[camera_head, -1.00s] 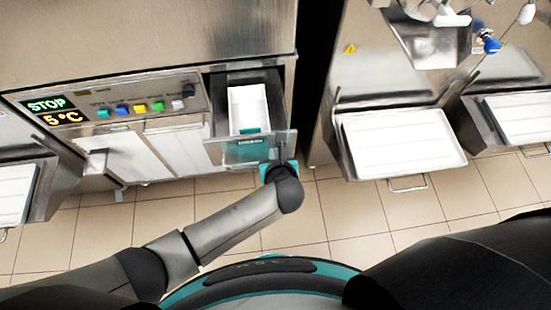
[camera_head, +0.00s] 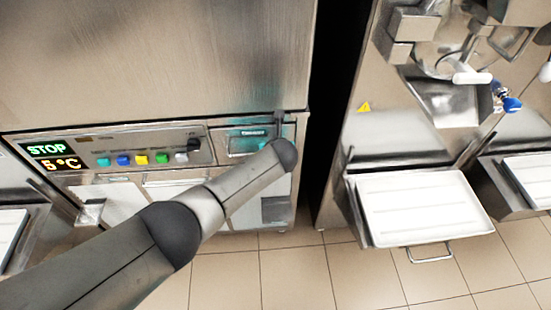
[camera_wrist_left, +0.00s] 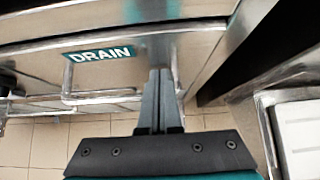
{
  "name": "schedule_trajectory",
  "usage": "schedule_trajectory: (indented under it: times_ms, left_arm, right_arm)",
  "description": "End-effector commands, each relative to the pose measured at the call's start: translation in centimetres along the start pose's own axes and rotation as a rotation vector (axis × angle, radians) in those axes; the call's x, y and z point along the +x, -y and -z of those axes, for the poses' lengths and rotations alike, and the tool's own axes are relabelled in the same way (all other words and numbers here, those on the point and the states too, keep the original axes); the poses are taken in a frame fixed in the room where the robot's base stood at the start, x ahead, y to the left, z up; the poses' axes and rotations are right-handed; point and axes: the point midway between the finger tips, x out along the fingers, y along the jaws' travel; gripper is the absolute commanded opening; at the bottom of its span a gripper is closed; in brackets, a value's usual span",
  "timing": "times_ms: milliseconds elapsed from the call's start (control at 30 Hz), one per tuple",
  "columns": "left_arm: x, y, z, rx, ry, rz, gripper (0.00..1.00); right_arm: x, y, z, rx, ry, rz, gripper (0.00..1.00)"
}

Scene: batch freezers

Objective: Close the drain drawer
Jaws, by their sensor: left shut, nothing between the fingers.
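The drain drawer (camera_head: 237,145) is in the left machine's front, right of the button panel, in the head view. Its front looks flush with the panel, and its inside no longer shows. In the left wrist view, the drawer front (camera_wrist_left: 105,72) carries a teal DRAIN label and a wire handle. My left gripper (camera_wrist_left: 160,75) is shut and empty, its fingertips at the drawer front, right of the label. I cannot tell if they touch it. In the head view my forearm and wrist hide most of that gripper. My right gripper is not in view.
A second machine with a white tray (camera_head: 425,208) stands to the right, across a dark narrow gap. The control panel (camera_head: 120,150) with coloured buttons and a STOP display is left of the drawer. The tiled floor (camera_head: 290,275) in front is clear.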

Motion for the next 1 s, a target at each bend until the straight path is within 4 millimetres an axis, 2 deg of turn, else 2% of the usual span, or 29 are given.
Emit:
schedule_trajectory:
  times_ms: [667, 1000]
  left_arm:
    - [0.4, -0.1, -1.0, 0.001, 0.011, 0.002, 0.00]
    - [-0.7, -0.4, -1.8, 0.000, 0.010, 0.000, 0.00]
  right_arm:
    - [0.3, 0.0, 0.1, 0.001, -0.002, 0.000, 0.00]
    - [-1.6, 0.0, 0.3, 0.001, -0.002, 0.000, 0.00]
